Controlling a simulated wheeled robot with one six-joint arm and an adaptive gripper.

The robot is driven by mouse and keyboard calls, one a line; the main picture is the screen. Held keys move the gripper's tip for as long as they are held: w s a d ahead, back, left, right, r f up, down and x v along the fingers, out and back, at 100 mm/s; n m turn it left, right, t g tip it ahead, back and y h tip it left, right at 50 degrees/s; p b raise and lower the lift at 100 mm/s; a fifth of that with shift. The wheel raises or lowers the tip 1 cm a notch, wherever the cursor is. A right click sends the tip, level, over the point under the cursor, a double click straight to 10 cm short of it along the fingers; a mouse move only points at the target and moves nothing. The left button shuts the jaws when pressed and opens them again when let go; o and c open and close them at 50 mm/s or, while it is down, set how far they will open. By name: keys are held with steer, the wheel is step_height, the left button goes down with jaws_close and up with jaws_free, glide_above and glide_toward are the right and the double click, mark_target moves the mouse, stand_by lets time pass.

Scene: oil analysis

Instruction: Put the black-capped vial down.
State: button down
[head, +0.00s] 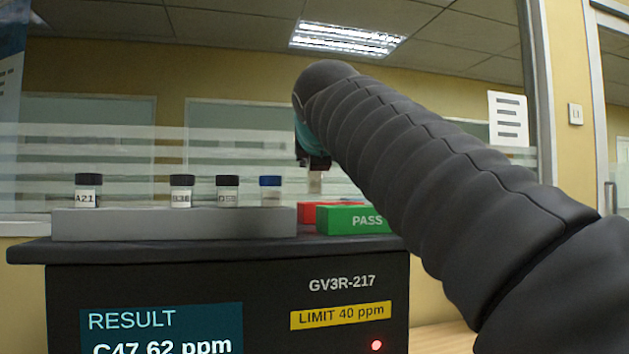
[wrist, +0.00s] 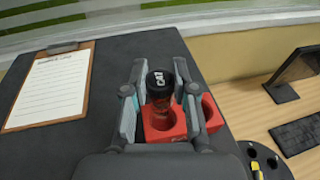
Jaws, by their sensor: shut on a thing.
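My gripper (wrist: 163,88) is shut on the black-capped vial (wrist: 160,78), with one finger on each side of it. The cap carries a white label that looks like C47. In the head view, my gripper (head: 312,158) hangs past the analyser's top, largely hidden by my arm, and the vial's pale lower part (head: 315,184) shows beneath it. The vial looks upright. A red block (wrist: 165,133) with round holes lies under it in the wrist view. In the head view the vial's bottom appears slightly above the red block (head: 307,214).
A green PASS block (head: 352,219) stands beside the red one. A grey rack (head: 170,224) holds several capped vials on the analyser (head: 230,270). A clipboard (wrist: 52,88) lies at left in the wrist view; a keyboard (wrist: 297,133) and monitor are at right.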

mark_target(316, 177)
steer(key=shift+f+b, duration=0.7)
steer(key=shift+f, duration=1.25)
steer(key=c, duration=0.9)
jaws_free()
steer(key=shift+f, duration=0.1)
steer(key=v, duration=1.2)
